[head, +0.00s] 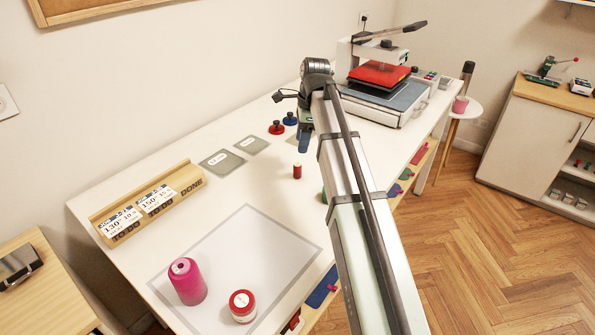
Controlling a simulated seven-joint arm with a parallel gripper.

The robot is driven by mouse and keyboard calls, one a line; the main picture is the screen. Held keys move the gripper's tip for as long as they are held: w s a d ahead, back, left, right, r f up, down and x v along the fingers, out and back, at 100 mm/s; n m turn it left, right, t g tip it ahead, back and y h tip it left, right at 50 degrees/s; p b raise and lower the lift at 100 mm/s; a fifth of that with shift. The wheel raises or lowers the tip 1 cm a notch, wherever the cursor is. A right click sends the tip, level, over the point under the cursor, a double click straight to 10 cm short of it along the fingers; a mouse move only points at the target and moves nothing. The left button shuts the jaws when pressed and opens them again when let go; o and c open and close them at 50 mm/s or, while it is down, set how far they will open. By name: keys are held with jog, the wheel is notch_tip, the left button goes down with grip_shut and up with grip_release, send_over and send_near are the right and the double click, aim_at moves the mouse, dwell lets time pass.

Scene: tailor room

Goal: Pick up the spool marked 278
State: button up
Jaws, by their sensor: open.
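I cannot read a number 278 on any spool. A large pink cone spool (187,282) stands upright on the pale mat (237,262) at the front left of the white table. A short red-and-white spool (242,306) stands upright to its right, with a small unreadable label on top. A small red spool (297,171) stands near the table's middle. My gripper (304,142) is beyond the small red spool, above the table and apart from the spools. It is open and appears empty; my arm partly hides it.
A wooden card rack (160,207) stands along the table's left edge. A heat press (385,80) fills the far end. My arm crosses the table's right side.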

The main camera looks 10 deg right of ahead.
aim_at(296, 173)
jog(key=shift+w+a+f, duration=0.1)
jog(key=shift+a+f, duration=0.2)
jog(key=shift+f, duration=1.6)
jog(key=shift+s+a+f, duration=0.1)
jog(key=shift+a+f, duration=0.2)
jog(key=shift+f, duration=1.65)
jog(key=shift+w+a+f, duration=0.1)
jog(key=shift+a+f, duration=0.2)
jog(key=shift+f, duration=1.6)
jog(key=shift+c, duration=0.2)
grip_shut()
